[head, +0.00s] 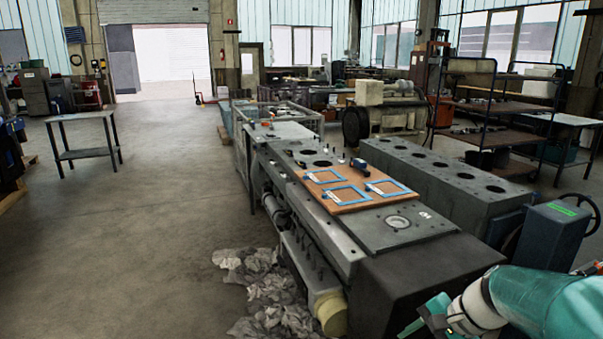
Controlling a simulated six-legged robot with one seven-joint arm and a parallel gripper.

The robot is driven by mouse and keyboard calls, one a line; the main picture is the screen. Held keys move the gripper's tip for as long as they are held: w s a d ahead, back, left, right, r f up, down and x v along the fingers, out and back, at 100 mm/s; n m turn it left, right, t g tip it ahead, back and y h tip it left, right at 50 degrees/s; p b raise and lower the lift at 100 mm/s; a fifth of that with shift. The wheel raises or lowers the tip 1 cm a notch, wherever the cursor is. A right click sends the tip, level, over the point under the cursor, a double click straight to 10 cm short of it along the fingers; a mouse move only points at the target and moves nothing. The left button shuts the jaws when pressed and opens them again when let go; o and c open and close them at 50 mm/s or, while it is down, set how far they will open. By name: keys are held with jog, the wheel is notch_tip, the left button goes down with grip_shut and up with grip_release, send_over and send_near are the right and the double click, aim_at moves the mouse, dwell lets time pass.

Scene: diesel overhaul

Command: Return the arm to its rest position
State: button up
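My arm (480,308) shows at the bottom right corner, in teal and white, close to the near end of the long dark engine block (425,262). The end of the arm runs down to the bottom edge of the head view. My gripper's fingertips do not show, so whether it is open or shut is hidden, and so is anything it might hold.
A brown board (352,207) with blue frames (346,194) lies on the engine block. A grey block (445,180) with round holes stands behind it. Crumpled pale sheets (272,290) lie on the floor beside the engine.

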jog(key=s+a+r+n+t+h, duration=0.1)
jog(key=s+a+r+n+h, duration=0.2)
jog(key=s+n, duration=0.2)
jog(key=s+a+r+n+t+h, duration=0.2)
jog(key=s+a+r+n, duration=0.2)
jog(key=s+n, duration=0.2)
jog(key=shift+s+h, duration=0.4)
jog(key=shift+s, duration=0.35)
jog(key=shift+a, duration=0.1)
dwell(0.9)
